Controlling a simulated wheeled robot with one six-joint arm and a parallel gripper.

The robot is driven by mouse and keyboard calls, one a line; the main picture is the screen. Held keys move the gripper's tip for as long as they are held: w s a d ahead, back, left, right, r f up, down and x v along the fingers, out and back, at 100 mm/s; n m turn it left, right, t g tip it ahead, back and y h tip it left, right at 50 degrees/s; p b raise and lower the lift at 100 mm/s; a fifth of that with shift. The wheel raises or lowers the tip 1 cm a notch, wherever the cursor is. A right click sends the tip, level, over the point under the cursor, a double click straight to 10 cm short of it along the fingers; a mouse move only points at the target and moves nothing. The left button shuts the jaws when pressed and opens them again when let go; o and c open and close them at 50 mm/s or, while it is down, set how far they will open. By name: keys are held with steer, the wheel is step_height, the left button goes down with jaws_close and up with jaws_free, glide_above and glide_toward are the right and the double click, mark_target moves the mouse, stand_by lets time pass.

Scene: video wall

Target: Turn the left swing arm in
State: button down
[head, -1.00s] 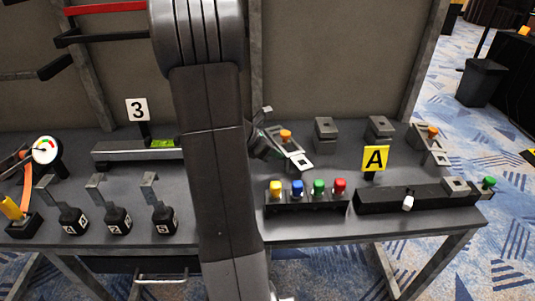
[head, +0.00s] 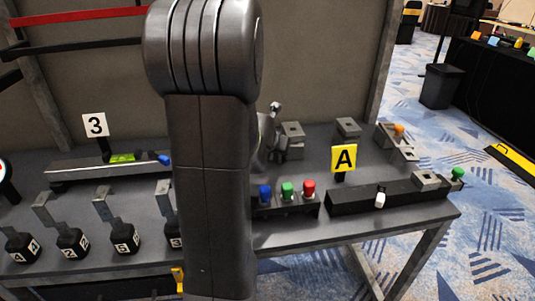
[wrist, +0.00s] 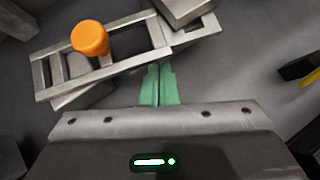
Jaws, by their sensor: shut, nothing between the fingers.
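The left swing arm (wrist: 125,60) is a grey metal frame with slots and an orange knob (wrist: 90,38) in the wrist view. In the head view it is hidden behind my own arm. My gripper (wrist: 158,85) has green fingers, shut together and empty. The fingertips are close beside the near long edge of the swing arm, right of the knob; I cannot tell if they touch it. A grey metal block (wrist: 188,10) is at the frame's upper right end. The right swing arm (head: 403,150), with its orange knob (head: 400,129), stands at the table's right.
Two grey blocks (head: 347,128) stand at the back of the table. A yellow A sign (head: 344,158), a black slider box (head: 370,201) and a button row (head: 288,205) are in front. Numbered black blocks (head: 70,243) with bent metal plates stand at the left.

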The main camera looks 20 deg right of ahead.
steer(key=shift+w+d+p, duration=0.3)
steer(key=shift+w+d, duration=0.8)
steer(key=shift+w, duration=0.05)
steer(key=shift+w+d+r, duration=0.1)
steer(key=shift+w, duration=0.05)
steer(key=shift+r, duration=0.1)
